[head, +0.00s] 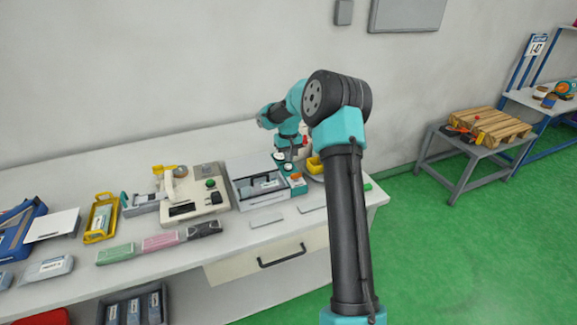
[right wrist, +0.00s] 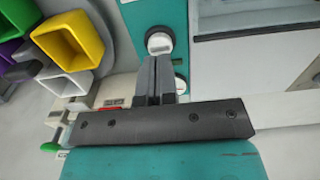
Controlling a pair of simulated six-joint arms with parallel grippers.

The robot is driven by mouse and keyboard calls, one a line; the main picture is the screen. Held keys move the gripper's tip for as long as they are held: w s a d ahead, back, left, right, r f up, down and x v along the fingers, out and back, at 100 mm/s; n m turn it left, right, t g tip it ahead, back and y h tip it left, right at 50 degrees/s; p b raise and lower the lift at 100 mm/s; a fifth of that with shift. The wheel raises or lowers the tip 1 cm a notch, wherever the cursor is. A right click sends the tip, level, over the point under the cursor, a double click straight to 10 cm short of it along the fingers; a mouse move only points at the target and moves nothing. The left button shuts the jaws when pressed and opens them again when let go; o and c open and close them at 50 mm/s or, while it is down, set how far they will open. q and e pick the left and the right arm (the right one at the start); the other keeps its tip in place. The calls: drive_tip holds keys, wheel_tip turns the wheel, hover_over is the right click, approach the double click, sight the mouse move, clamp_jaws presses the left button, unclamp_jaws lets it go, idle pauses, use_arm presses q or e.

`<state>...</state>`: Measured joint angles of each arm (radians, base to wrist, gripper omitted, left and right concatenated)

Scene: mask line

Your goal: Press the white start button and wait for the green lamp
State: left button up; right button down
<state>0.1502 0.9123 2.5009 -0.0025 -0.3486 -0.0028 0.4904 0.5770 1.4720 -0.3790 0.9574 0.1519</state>
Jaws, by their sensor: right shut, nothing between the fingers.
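In the right wrist view a round white button (right wrist: 159,42) with a dark rim sits on a teal panel (right wrist: 151,12). My right gripper (right wrist: 153,60) is shut and empty, its fingertips close to the button's lower edge; I cannot tell whether they touch it. A second round white button (right wrist: 181,85) is partly hidden beside the fingers. In the head view the gripper (head: 291,155) points down over the teal panel (head: 297,187) at the right of a grey machine (head: 245,190). An orange round part (head: 296,177) is on that panel. I cannot make out a lit green lamp. My left gripper is out of view.
Left of the machine stands a beige box (head: 180,210) with a green knob (head: 211,184). Yellow (right wrist: 70,40) and white (right wrist: 68,84) open bins are left of the fingers. Trays and coloured bars lie along the bench (head: 240,240). A pallet (head: 490,127) stands right.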

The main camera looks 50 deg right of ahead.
drive_tip(key=shift+f, duration=0.2)
drive_tip(key=shift+f, duration=0.75)
drive_tip(key=shift+f, duration=0.2)
drive_tip(key=shift+f, duration=0.25)
drive_tip(key=shift+r, duration=0.1)
idle(0.3)
drive_tip(key=shift+r, duration=1.3)
drive_tip(key=shift+r, duration=0.1)
